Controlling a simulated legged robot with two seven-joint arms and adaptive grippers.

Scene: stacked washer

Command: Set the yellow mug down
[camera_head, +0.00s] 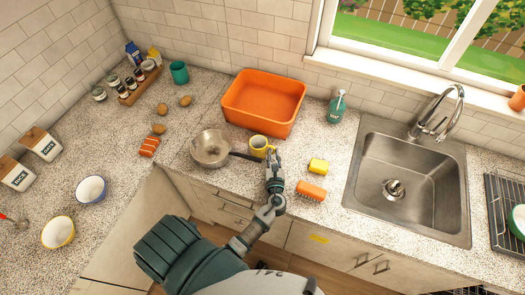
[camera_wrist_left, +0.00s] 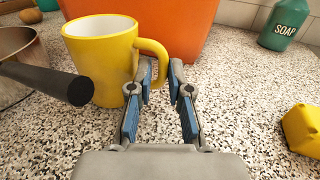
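The yellow mug (camera_head: 258,146) is upright just in front of the orange basin, beside the pan's handle. In the left wrist view the mug (camera_wrist_left: 100,65) shows its white inside, with its handle towards the right. My left gripper (camera_head: 271,157) is at the mug's right side. The mug's base is at or very near the counter; I cannot tell any small gap. My right gripper is not in view.
A steel pan (camera_head: 211,148) stands left of the mug, its dark handle (camera_wrist_left: 45,80) passing close in front. The orange basin (camera_head: 264,115) is behind.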

